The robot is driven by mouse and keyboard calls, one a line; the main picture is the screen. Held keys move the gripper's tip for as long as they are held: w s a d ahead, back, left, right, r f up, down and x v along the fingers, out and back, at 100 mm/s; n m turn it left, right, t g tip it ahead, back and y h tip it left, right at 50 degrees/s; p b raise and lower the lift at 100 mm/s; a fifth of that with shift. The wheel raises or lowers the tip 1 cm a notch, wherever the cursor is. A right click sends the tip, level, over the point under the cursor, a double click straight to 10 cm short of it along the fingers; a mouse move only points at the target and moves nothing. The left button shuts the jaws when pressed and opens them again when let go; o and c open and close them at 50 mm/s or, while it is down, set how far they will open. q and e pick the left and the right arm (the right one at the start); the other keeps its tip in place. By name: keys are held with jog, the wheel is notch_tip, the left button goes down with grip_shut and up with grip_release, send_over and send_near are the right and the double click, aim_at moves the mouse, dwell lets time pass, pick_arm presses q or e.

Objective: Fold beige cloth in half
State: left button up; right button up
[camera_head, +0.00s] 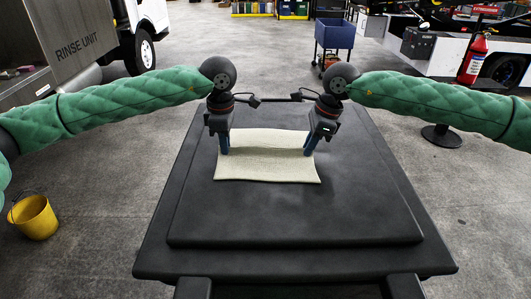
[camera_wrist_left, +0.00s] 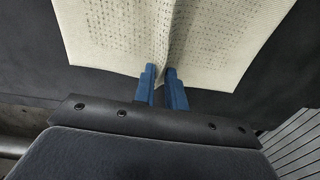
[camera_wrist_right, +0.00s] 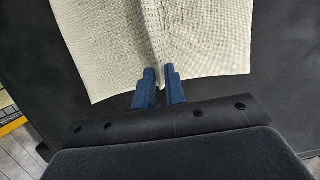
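The beige cloth (camera_head: 267,170) lies on the black table, spread out with a raised ridge across it between my grippers. My left gripper (camera_head: 224,152) is at the cloth's left edge, pointing down. In the left wrist view, its blue fingers (camera_wrist_left: 163,75) are close together with a pinched fold of cloth (camera_wrist_left: 110,35) between their tips. My right gripper (camera_head: 309,151) is at the right edge. In the right wrist view, its blue fingers (camera_wrist_right: 160,76) likewise close on a pinched fold of the cloth (camera_wrist_right: 205,40). The fingertips are partly hidden by the cloth.
The black table top (camera_head: 290,225) is clear in front of the cloth and on both sides. A yellow bucket (camera_head: 34,217) stands on the floor at the left. A blue cart (camera_head: 334,36) and a red fire extinguisher (camera_head: 474,58) stand farther back.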

pick_arm(q)
grip_shut()
pick_arm(e)
grip_shut()
pick_arm(q)
jog(key=shift+f, duration=0.1)
pick_arm(e)
jog(key=shift+r, duration=0.1)
